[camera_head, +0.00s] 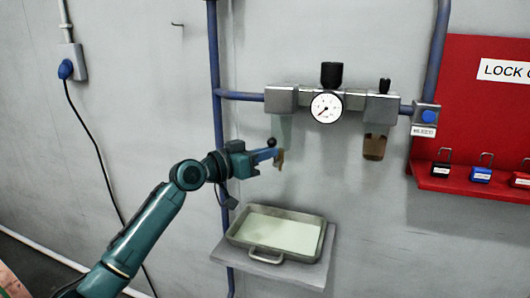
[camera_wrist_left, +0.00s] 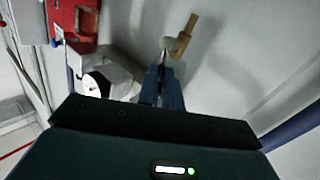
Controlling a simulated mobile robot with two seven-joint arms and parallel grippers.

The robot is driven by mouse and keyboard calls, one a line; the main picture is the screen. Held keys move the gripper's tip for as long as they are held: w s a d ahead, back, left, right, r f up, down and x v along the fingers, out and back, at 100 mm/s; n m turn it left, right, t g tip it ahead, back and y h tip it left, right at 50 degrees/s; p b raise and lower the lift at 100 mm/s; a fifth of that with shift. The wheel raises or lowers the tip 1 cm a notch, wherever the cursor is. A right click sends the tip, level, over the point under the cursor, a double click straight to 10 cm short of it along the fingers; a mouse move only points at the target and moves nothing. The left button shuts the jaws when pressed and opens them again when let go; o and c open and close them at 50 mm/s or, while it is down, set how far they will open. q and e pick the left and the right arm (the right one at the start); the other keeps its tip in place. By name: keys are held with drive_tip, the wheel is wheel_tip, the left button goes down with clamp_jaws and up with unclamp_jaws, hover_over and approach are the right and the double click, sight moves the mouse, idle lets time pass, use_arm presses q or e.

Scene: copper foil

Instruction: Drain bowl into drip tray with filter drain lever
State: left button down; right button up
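The filter (camera_head: 282,98) is the left grey block on the wall. Its pale, see-through bowl (camera_head: 285,127) hangs below, its lower part partly hidden by my gripper. The drain lever has a dark ball knob (camera_head: 272,142) beside a brass fitting (camera_head: 280,159); the fitting also shows in the left wrist view (camera_wrist_left: 187,36). My left gripper (camera_head: 273,155) is at the lever, its fingers close together around it in the left wrist view (camera_wrist_left: 164,62). The drip tray (camera_head: 268,255) stands below on a shelf, its inside pale green. My right gripper is not in view.
A round gauge (camera_head: 326,107) and a second unit with an amber bowl (camera_head: 375,147) are to the right. A blue vertical pipe (camera_head: 215,80) runs behind my arm. A red lock board (camera_head: 480,110) is at far right. Between gripper and tray there is free room.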

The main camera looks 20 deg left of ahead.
use_arm(q)
drive_tip(key=shift+a+r, duration=0.1)
drive_tip(key=shift+r, duration=0.15)
drive_tip(key=shift+a+r+n+b, duration=0.2)
drive_tip(key=shift+n+b, duration=0.1)
drive_tip(key=shift+b, duration=0.45)
drive_tip(key=c, duration=1.9)
unclamp_jaws()
drive_tip(key=o, duration=0.4)
drive_tip(key=shift+d+f, duration=0.1)
drive_tip(key=shift+f, duration=0.1)
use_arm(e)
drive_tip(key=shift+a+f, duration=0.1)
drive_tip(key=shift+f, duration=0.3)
use_arm(q)
drive_tip(key=shift+f, duration=0.1)
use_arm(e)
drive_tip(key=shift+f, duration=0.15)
